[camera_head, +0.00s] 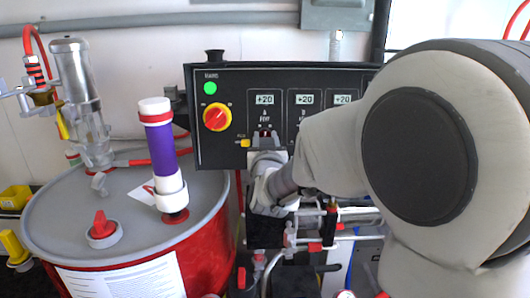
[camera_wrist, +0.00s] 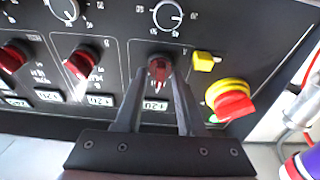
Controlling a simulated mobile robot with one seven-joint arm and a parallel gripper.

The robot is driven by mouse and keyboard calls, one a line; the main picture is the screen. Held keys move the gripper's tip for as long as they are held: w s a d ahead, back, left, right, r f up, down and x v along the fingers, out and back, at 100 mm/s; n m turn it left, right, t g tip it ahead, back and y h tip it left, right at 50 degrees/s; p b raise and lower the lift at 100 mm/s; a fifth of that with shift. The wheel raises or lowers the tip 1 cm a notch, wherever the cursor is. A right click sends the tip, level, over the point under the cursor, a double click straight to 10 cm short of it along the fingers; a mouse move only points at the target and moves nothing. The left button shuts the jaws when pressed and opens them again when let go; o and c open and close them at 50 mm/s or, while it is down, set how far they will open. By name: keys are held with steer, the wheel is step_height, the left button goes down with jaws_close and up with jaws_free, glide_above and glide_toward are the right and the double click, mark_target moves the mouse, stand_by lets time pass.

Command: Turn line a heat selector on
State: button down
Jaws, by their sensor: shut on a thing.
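The black control panel (camera_head: 228,143) shows a column marked A under the leftmost +20 display (camera_head: 264,99). My gripper (camera_head: 265,140) reaches the panel below that display. In the wrist view, my gripper (camera_wrist: 159,80) has its two dark fingers closed around the sides of a small dark red selector knob (camera_wrist: 160,68), the line A heat selector. The wrist view shows the panel roughly upside down. The fingers hide part of the knob's sides and the marks around it, so its exact setting cannot be told.
Two more red selector knobs (camera_wrist: 80,62) (camera_wrist: 12,56) sit left in the wrist view. A yellow piece (camera_wrist: 205,60) and the red-and-yellow main switch (camera_wrist: 232,100) are close on the right. A red drum (camera_head: 205,245) with a purple-and-white pump tube (camera_head: 162,150) stands left of the panel.

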steer(key=shift+m+h+b, duration=0.4)
steer(key=shift+m+b, duration=0.45)
steer(key=shift+m, duration=0.95)
steer(key=shift+m+h+b, duration=0.4)
steer(key=shift+m+b, duration=0.4)
steer(key=shift+m, duration=1)
steer(key=c, duration=0.9)
jaws_free()
steer(key=s+a+p, duration=0.1)
steer(key=s+p, duration=0.1)
steer(key=s, duration=1.5)
steer(key=shift+s+a, duration=0.2)
steer(key=shift+a, duration=0.2)
